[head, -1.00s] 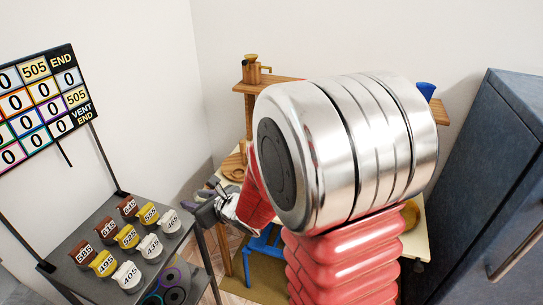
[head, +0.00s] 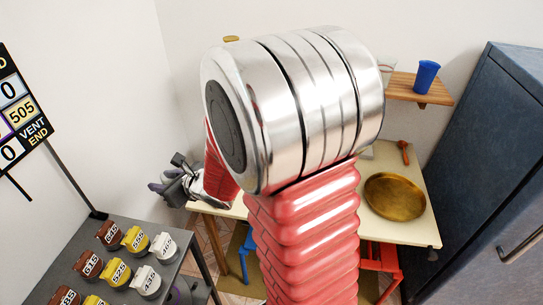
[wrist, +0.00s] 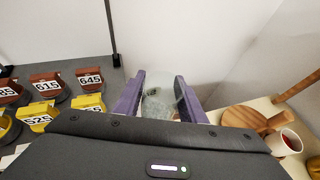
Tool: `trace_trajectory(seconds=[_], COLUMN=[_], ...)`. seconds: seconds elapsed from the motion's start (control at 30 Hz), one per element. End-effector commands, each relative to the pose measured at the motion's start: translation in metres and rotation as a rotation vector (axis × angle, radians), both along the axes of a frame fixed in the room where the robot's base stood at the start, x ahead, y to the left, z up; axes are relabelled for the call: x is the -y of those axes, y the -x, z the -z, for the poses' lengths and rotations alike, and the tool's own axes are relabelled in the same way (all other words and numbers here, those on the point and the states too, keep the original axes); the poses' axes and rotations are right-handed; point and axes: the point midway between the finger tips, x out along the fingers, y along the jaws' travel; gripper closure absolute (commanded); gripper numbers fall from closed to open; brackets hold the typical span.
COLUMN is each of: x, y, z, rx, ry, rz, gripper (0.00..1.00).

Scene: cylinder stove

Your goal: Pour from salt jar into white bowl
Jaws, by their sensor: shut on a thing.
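My gripper (head: 170,184) is at the left of the head view, above the floor between the dark rack and the table. In the wrist view its two purple fingers (wrist: 158,98) are shut on a clear, glassy jar (wrist: 158,92). The jar's contents and label are too faint to read, so I cannot tell that it is the salt jar. I cannot make out a white bowl in either view; my arm hides part of the table.
A dark rack (head: 157,233) with numbered brown, yellow and white containers stands at left. The cream table (head: 390,232) holds a brass pan (head: 394,197). A blue cup (head: 427,76) is on a wooden shelf (head: 420,91). A blue-grey cabinet (head: 480,170) bounds the right.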

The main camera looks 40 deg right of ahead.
Motion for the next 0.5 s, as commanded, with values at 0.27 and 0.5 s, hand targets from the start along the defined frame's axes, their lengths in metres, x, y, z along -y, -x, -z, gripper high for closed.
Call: trace_trajectory(seconds=[0.27,0.5], x=[-0.0035,0.0043], y=[-0.0001,-0.0031], z=[-0.0001,0.0004], rx=[0.001,0.001], ry=[0.000,0.000], rz=[-0.007,-0.004], gripper=[0.90,0.90])
